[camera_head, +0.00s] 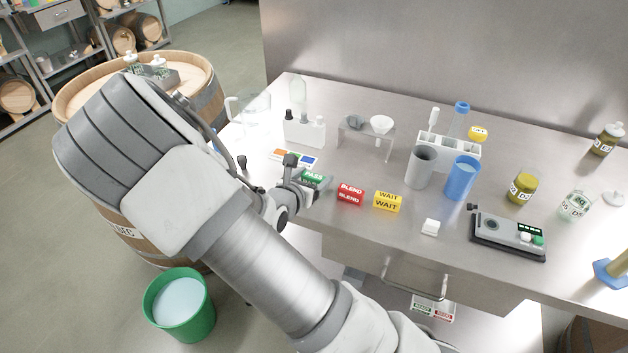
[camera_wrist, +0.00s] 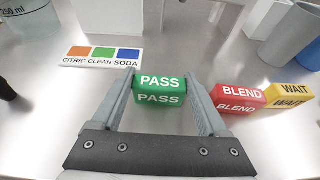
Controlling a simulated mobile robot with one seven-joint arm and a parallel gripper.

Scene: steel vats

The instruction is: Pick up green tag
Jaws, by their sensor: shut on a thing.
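The green tag (camera_wrist: 160,91) reads PASS on its two visible faces. In the wrist view it sits between the two fingers of my gripper (camera_wrist: 163,88), which is shut on it. In the head view the green tag (camera_head: 313,178) shows at the left part of the steel table, partly hidden by my gripper (camera_head: 303,180). I cannot tell whether the tag still touches the table.
A red BLEND tag (camera_head: 350,194) and a yellow WAIT tag (camera_head: 387,201) stand to the right. A colour card (camera_wrist: 102,56) lies behind on the left. Grey (camera_head: 420,168) and blue (camera_head: 462,178) cups stand further right. The table front near the tags is clear.

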